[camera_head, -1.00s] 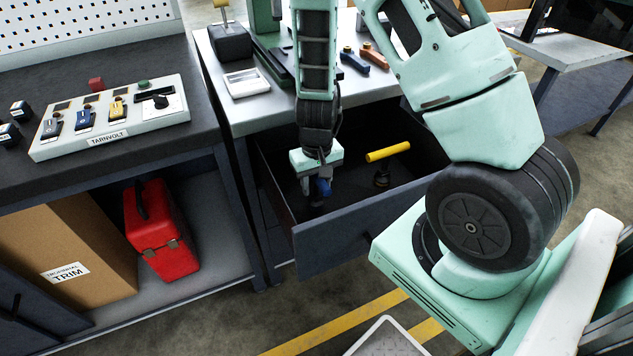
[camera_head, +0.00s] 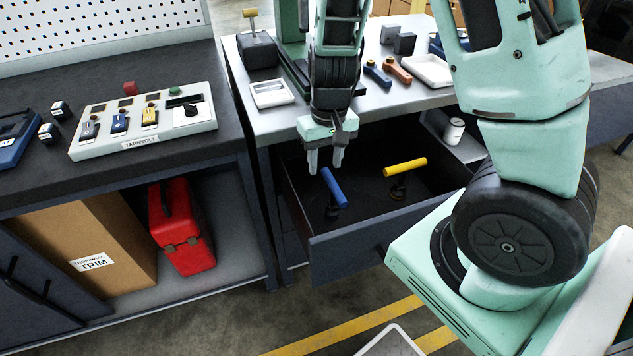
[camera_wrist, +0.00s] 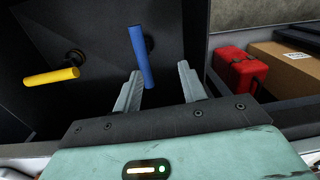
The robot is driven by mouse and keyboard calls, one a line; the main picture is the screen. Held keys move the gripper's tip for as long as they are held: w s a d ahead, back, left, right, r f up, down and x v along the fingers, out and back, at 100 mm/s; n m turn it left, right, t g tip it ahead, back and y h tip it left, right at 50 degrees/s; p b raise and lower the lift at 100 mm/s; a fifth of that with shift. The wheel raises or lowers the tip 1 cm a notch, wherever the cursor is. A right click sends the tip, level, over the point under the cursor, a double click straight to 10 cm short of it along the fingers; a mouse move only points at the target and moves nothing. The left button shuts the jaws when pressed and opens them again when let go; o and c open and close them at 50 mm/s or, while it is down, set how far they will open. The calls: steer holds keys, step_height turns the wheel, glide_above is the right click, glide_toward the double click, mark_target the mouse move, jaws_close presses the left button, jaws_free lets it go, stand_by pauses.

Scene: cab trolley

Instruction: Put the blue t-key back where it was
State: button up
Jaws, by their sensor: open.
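The blue t-key (camera_head: 334,187) stands in the open drawer (camera_head: 365,246), its bar raised on a dark stem and base. My gripper (camera_head: 325,172) is open and empty, above the drawer and just up and left of the blue t-key in the head view. In the wrist view the blue t-key (camera_wrist: 142,57) shows beyond and partly between the two fingers (camera_wrist: 160,92), with nothing gripped. A yellow t-key (camera_head: 405,167) stands to its right in the same drawer and also shows at left in the wrist view (camera_wrist: 52,77).
The grey worktop (camera_head: 290,112) behind the drawer holds blue and orange handles (camera_head: 398,70) and white trays. A control panel (camera_head: 145,125) sits on the left bench. A red toolbox (camera_head: 180,230) and a cardboard box (camera_head: 95,240) stand below it.

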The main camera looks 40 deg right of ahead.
steer(key=s+a+r+n+y, duration=0.1)
steer(key=s+a+r+n, duration=0.15)
steer(key=a, duration=0.35)
steer(key=s+a+r+n, duration=0.1)
steer(key=s+a+r, duration=0.15)
steer(key=a, duration=0.25)
steer(key=s+a+r+n+h, duration=0.1)
steer(key=s+a+r+n, duration=0.5)
steer(key=s, duration=0.6)
steer(key=shift+a+r, duration=0.85)
steer(key=shift+a, duration=0.2)
steer(key=shift+n, duration=0.25)
steer(key=shift+r+p, duration=0.85)
steer(key=shift+r, duration=0.05)
